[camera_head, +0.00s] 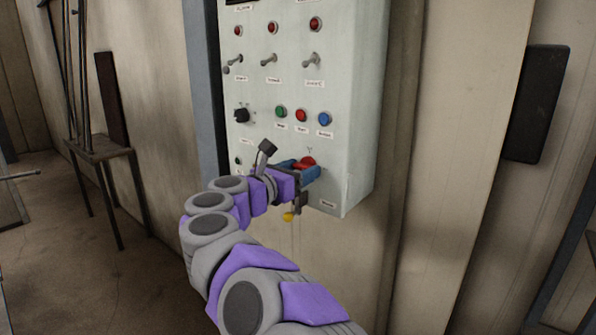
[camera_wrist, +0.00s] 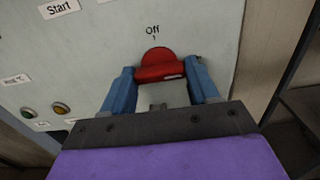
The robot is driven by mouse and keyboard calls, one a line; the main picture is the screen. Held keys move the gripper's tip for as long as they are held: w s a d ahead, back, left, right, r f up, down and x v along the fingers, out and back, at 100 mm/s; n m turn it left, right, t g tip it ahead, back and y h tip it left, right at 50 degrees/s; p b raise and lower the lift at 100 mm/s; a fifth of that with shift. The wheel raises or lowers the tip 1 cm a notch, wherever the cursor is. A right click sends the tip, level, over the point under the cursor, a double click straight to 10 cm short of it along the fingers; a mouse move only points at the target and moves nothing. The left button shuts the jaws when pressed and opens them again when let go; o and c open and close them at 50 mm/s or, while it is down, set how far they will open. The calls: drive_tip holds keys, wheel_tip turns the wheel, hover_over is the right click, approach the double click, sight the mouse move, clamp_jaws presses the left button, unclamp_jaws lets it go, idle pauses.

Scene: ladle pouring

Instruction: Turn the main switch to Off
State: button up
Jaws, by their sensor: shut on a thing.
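The main switch is a red rotary knob (camera_wrist: 158,66) on the front of a pale control panel (camera_head: 345,150). In the wrist view a label "Off" (camera_wrist: 152,30) with a small tick stands just above it. My gripper (camera_wrist: 164,80) has its blue fingers on either side of the knob and is shut on it. The knob also shows red in the head view (camera_head: 305,162), low on the panel, partly hidden by my gripper (camera_head: 309,172). The knob's lower part is hidden by the gripper.
Above are toggle switches (camera_head: 311,61), red lamps (camera_head: 315,24), a black rotary knob (camera_head: 241,115) and green, red and blue buttons (camera_head: 324,119). A small table (camera_head: 98,149) stands at the left. A dark box (camera_head: 540,104) hangs on the right wall.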

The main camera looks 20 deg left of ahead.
drive_tip(key=shift+c, duration=1.4)
drive_tip(key=shift+r+n, duration=0.1)
drive_tip(key=shift+n, duration=0.2)
drive_tip(key=n+p, duration=0.2)
drive_tip(key=shift+r+n+p, duration=0.15)
drive_tip(key=shift+n+p, duration=0.15)
drive_tip(key=n+p, duration=0.4)
drive_tip(key=shift+n, duration=0.3)
drive_tip(key=n+p, duration=1)
drive_tip(key=shift+f, duration=0.25)
